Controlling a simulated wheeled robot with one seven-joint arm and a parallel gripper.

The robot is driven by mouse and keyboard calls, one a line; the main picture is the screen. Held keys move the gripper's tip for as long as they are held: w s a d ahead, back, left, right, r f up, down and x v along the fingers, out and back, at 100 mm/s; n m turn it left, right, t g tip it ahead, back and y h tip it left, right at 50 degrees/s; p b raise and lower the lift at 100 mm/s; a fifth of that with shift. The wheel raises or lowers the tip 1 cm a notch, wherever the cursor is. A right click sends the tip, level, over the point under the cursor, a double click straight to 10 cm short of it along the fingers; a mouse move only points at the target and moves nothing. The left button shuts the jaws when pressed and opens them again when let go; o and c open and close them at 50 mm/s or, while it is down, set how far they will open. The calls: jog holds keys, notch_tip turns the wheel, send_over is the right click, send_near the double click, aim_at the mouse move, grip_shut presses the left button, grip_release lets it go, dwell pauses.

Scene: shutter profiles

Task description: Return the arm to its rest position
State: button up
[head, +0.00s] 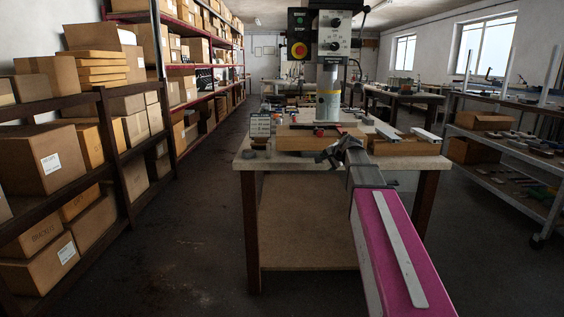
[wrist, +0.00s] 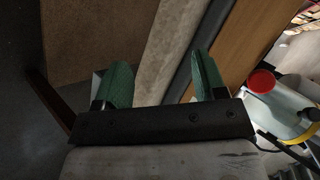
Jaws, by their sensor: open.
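My gripper (head: 338,151) is at the front of the workbench (head: 408,161) in the head view, at the end of my outstretched arm. In the wrist view its two green-padded fingers (wrist: 162,82) stand wide apart with nothing held between them. The pale bench edge and a dark strip show behind and between the fingers. I cannot tell the exact gap between the fingers and the bench. My arm hides part of the bench front in the head view.
Light profiles (head: 425,134) lie at the bench's right. Shelves of boxes (head: 60,160) line the left; a metal rack (head: 518,155) stands right. The floor left of the bench is clear.

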jog(key=s+a+f+n+g+h, duration=0.1)
jog(key=s+f+n+g+h, duration=0.3)
jog(key=s+f, duration=2.8)
jog(key=s+n+g, duration=0.1)
jog(key=n+g, duration=0.4)
jog(key=shift+f+n, duration=0.3)
